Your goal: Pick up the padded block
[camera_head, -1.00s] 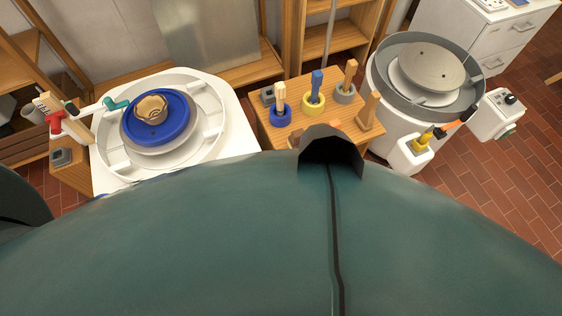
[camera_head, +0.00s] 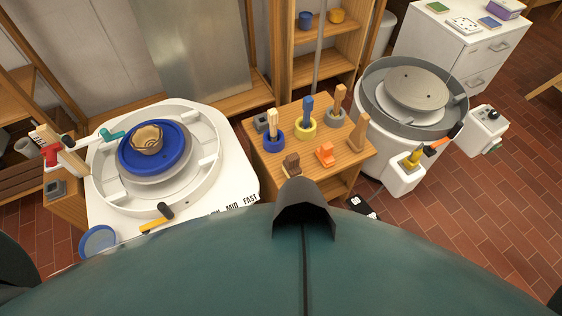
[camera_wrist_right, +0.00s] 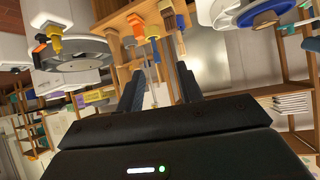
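Several small tools stand on the wooden side table (camera_head: 325,183). I cannot tell for sure which is the padded block. My left gripper is not in view.
A white pottery wheel (camera_head: 232,165) with a blue bat (camera_head: 180,160) and a clay lump (camera_head: 147,138) stands at left. A grey-basin wheel (camera_head: 385,118) stands right of the table. A white cabinet (camera_head: 440,50) and shelves are behind.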

